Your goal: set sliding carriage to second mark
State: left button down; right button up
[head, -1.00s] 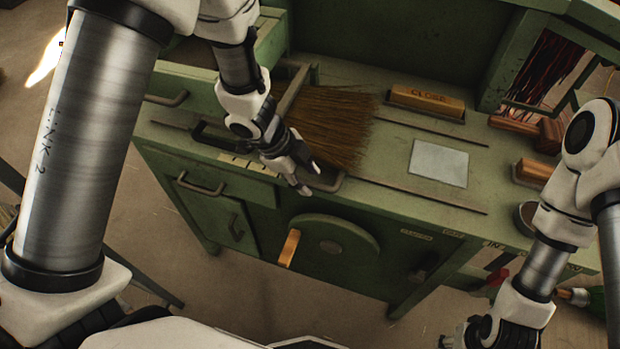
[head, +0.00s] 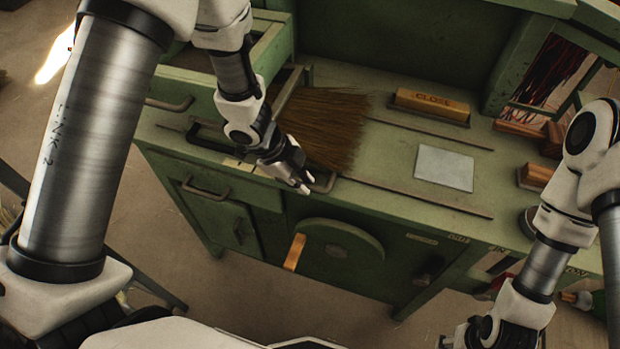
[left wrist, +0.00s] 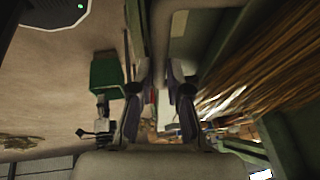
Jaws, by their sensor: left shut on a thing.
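The sliding carriage sits on the bench between two thin rails and carries a broom head with brown bristles (head: 322,128) fanning right. Its metal handle (head: 326,182) shows at the front edge. My left gripper (head: 302,183) is at this handle and shut on it; the fingers hide much of the grip. In the left wrist view the two fingers (left wrist: 160,92) stand with a gap between them, bristles (left wrist: 255,65) at right. A pale mark strip (head: 238,164) on the bench front is mostly hidden by my left wrist. My right gripper (head: 485,335) is at the bottom edge, fingers unclear.
A wooden block marked CLOSE (head: 432,104) stands behind the rails. A pale square plate (head: 444,168) lies right of the bristles. A wooden mallet (head: 548,135) lies farther right. A round disc with an orange handle (head: 294,252) is on the bench front. The rails to the right are clear.

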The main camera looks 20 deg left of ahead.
pick_arm(q)
jog(key=shift+s+a+f, duration=0.1)
jog(key=shift+a+f, duration=0.1)
jog(key=shift+a, duration=0.65)
jog(key=shift+d, duration=0.15)
jog(key=c, duration=1.1)
grip_release()
jog(key=shift+d, duration=0.45)
jog(key=shift+c, duration=0.2)
jog(key=shift+a+r, duration=0.1)
jog(key=shift+a, duration=0.25)
jog(key=v, duration=1.1)
jog(key=shift+r, duration=0.4)
jog(key=shift+a, duration=0.1)
